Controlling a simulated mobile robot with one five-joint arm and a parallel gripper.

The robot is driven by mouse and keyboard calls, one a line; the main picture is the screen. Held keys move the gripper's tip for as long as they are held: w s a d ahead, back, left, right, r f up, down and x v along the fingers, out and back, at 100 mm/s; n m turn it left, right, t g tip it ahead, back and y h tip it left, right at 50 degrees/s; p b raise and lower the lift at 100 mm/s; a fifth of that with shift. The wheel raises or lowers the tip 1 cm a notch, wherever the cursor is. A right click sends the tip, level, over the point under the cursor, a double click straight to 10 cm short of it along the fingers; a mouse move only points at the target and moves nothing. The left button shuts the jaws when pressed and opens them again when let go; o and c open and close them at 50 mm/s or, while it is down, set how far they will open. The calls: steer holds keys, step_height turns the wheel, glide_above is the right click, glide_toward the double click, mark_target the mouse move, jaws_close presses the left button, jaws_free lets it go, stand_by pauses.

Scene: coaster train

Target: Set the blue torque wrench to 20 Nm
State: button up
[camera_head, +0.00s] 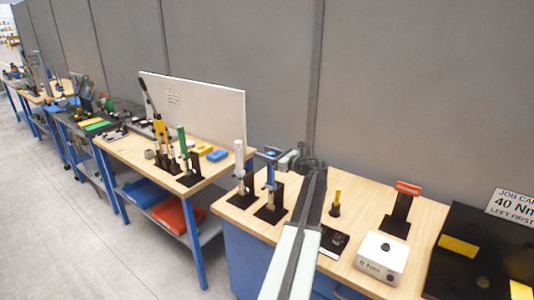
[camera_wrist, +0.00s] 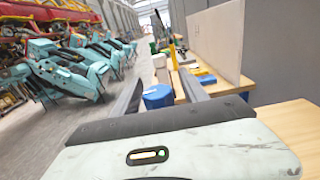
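The blue torque wrench (camera_head: 270,178) stands upright in a black stand (camera_head: 271,214) on the wooden bench. My gripper (camera_head: 271,155) is at its top end. In the wrist view the round blue end of the wrench (camera_wrist: 158,96) lies between the two fingers of my gripper (camera_wrist: 163,78). The fingers are apart, with a gap showing on each side of the blue end, so the gripper looks open around it. A white box (camera_head: 381,258) on the same bench reads "0 Nm". The setting on the wrench is too small to read.
A white-handled wrench (camera_head: 239,160) stands close left of the blue one. To the right are a small yellow-handled tool (camera_head: 336,202), a red-topped black stand (camera_head: 404,205) and a job card (camera_head: 513,206) reading 40 Nm. A grey wall (camera_head: 420,90) runs behind the benches.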

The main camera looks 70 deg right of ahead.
steer(key=v, duration=0.8)
steer(key=shift+w, duration=0.1)
stand_by(0.3)
